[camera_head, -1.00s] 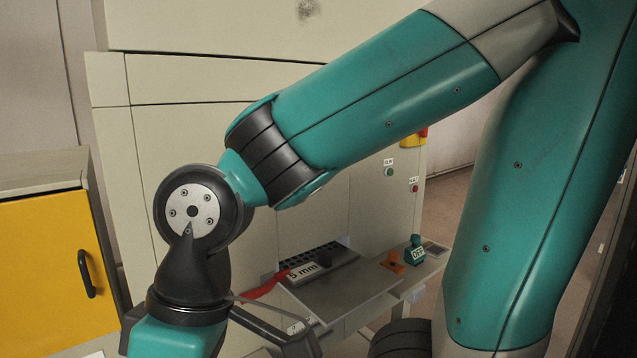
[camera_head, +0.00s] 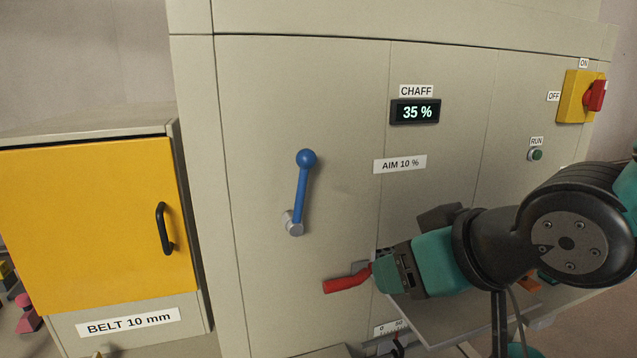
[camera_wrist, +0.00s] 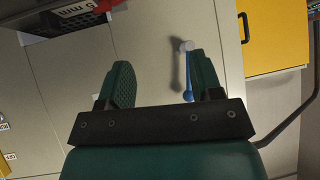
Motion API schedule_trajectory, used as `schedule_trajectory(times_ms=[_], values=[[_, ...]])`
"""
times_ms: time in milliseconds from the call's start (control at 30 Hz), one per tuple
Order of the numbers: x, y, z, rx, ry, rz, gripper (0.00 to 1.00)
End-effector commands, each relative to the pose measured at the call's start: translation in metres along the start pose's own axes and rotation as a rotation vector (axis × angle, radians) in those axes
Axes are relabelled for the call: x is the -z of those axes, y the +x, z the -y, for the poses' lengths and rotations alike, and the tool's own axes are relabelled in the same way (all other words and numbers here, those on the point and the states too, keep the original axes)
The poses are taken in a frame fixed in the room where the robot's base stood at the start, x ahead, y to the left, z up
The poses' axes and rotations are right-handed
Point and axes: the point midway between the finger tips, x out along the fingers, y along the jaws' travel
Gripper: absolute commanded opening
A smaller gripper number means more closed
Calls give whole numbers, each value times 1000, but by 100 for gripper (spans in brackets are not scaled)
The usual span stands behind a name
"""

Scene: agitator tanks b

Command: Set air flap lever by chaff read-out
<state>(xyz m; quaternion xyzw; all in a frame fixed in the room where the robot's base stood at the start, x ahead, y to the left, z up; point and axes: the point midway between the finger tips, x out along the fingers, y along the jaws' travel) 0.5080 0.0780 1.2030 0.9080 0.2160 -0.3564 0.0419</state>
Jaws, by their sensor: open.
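The blue lever (camera_head: 300,190) has a round blue knob on top and a grey pivot at its foot. It stands almost upright on the beige machine front, leaning slightly right. The chaff read-out (camera_head: 415,111) shows 35 %, and a label below it (camera_head: 400,164) says AIM 10 %. My gripper (camera_head: 384,277) is to the right of the lever and lower, apart from it. In the wrist view my open, empty gripper (camera_wrist: 162,75) has the lever (camera_wrist: 187,78) beyond its right finger, partly hidden by it; the picture is turned over there.
A red handle (camera_head: 347,282) sticks out close to my gripper's left. A yellow cabinet door (camera_head: 95,230) with a black handle is at the left. A red switch on a yellow plate (camera_head: 576,97) and a RUN button (camera_head: 536,155) are at the right. The panel around the lever is clear.

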Motion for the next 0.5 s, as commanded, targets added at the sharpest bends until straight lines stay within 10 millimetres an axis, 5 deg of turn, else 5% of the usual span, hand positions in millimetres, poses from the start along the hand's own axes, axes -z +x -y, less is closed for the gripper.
schedule_trajectory(times_ms=[67,200,500], values=[[15,13,6,-20,-25,-208,59],[53,0,19,-20,-67,-523,59],[87,-20,33,-3,-111,-731,59]])
